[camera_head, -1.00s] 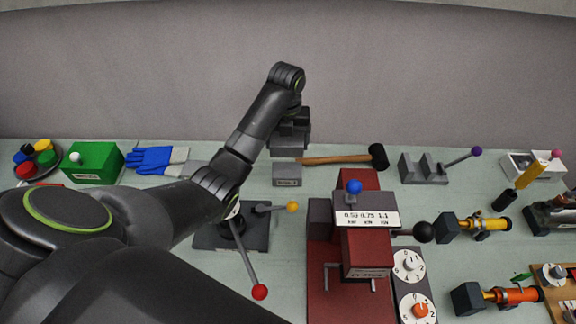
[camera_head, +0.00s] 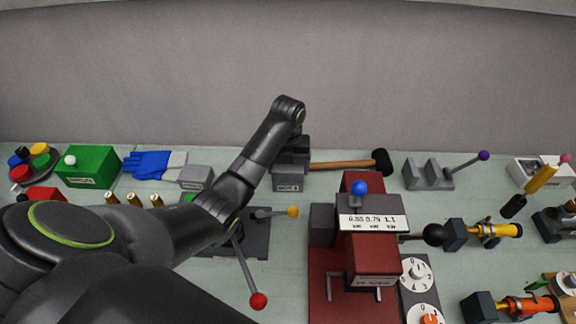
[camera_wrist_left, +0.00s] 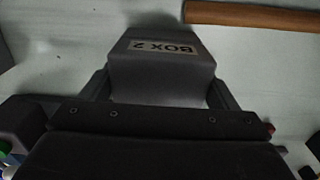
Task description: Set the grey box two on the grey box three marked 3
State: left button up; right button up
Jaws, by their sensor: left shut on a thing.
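My left gripper (camera_head: 290,150) is shut on grey box two (camera_wrist_left: 165,62), whose BOX 2 label shows upside down in the left wrist view. My right gripper is not in view.
A hammer (camera_head: 340,165) lies close to the right of the boxes. Another grey box (camera_head: 196,177) and blue gloves (camera_head: 150,163) lie to the left. A red-knobbed lever (camera_head: 258,300) and a red machine (camera_head: 372,255) stand in front.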

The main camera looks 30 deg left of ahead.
pick_arm(q)
jog(key=shift+f, duration=0.1)
jog(key=o, duration=1)
notch_tip(320, 180, up, 3)
jog(key=shift+r, duration=0.15)
notch_tip(320, 180, up, 7)
jog(key=p, duration=0.5)
jog(key=shift+r+p, duration=1)
